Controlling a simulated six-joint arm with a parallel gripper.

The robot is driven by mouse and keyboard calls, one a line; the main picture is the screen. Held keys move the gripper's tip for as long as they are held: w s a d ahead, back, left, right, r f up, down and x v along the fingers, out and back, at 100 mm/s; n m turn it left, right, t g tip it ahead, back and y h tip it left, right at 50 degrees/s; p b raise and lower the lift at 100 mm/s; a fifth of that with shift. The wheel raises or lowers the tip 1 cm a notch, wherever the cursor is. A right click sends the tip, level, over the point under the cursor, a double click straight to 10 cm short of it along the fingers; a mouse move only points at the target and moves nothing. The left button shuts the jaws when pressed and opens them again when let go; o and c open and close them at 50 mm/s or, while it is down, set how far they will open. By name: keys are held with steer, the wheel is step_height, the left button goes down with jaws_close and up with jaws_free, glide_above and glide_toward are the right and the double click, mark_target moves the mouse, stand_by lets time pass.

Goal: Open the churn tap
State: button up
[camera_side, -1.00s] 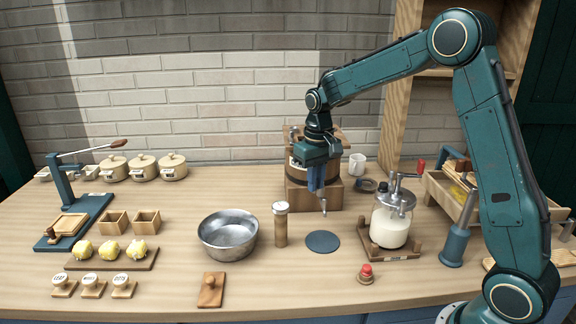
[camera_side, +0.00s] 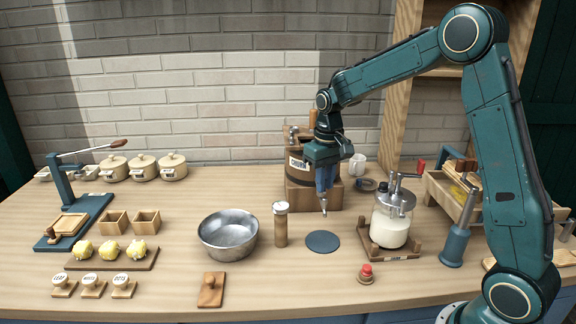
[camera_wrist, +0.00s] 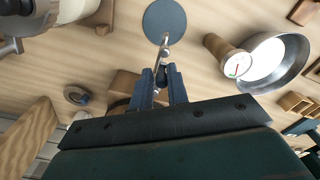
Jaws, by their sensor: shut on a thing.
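The wooden churn (camera_side: 298,168) stands on a wooden block at the back of the bench, with its label partly showing beside my gripper. The metal tap (camera_side: 323,206) sticks out at its front, and its spout tip shows below my fingers. My gripper (camera_side: 325,186) is pointing down in front of the churn, shut on the tap. In the wrist view, the blue fingers (camera_wrist: 163,84) close around the metal tap (camera_wrist: 165,45), whose end reaches toward the dark round mat (camera_wrist: 164,18). The fingers hide the tap's handle, so its angle cannot be told.
A steel bowl (camera_side: 228,240) and a wooden cylinder with a pale top (camera_side: 281,228) stand left of the dark mat (camera_side: 323,242). A glass jar with a crank (camera_side: 391,225) stands to the right. A white mug (camera_side: 357,163) is behind. The front middle bench is mostly clear.

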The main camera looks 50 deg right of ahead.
steer(key=o, duration=0.4)
steer(key=shift+s+d+f, duration=0.1)
steer(key=shift+s+d, duration=0.05)
steer(key=shift+r, duration=3.65)
